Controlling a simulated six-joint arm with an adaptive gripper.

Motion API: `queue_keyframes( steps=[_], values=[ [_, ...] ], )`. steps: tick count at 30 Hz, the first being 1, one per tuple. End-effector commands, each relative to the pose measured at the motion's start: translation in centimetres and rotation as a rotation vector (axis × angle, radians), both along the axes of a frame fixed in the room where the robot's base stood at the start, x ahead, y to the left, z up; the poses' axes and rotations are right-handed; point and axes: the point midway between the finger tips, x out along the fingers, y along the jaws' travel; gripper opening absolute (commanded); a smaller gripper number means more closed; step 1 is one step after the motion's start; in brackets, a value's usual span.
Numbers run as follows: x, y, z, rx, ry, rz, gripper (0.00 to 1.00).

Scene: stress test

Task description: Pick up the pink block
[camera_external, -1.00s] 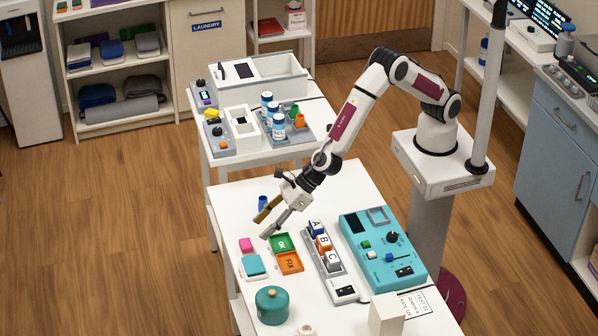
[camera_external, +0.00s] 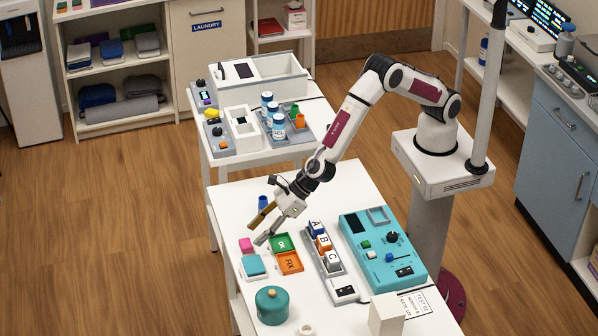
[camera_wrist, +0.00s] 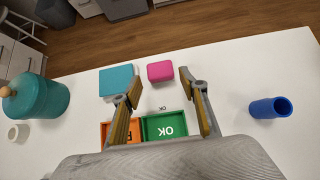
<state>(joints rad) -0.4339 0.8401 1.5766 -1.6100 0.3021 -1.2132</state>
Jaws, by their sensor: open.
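The pink block (camera_external: 246,244) lies on the white table near its left edge, behind a teal block (camera_external: 254,265). In the wrist view the pink block (camera_wrist: 161,71) lies beyond my fingertips, between their lines and nearer the right finger. My gripper (camera_external: 256,234) is open and empty, tilted down above the table, just right of and close to the pink block. In the wrist view my gripper's fingers (camera_wrist: 158,84) are spread wide, with the OK tray below and between them. The height of the fingertips over the table is hard to tell.
The green OK tray (camera_external: 281,242) and orange FIX tray (camera_external: 289,263) sit right of the blocks. A blue cup (camera_external: 263,202) stands behind, a teal pot (camera_external: 272,306) in front. The lettered-block rack (camera_external: 323,245) and teal panel (camera_external: 385,262) are farther right.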

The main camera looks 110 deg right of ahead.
Motion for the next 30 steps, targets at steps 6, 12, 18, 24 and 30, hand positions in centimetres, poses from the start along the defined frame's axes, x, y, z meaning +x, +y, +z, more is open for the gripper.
queue_keyframes(
  steps=[6,12,18,24,30],
  values=[
    [0.7,0.0,-1.2,-0.001,0.001,0.000,0.43],
    [1.8,0.0,-2.8,-0.001,0.001,-0.001,0.43],
    [2.8,0.0,-3.8,-0.001,0.001,-0.001,0.43],
    [3.1,0.0,-4.0,0.000,0.001,0.000,0.43],
    [3.1,0.0,-4.0,0.000,0.001,0.000,0.43]
  ],
)
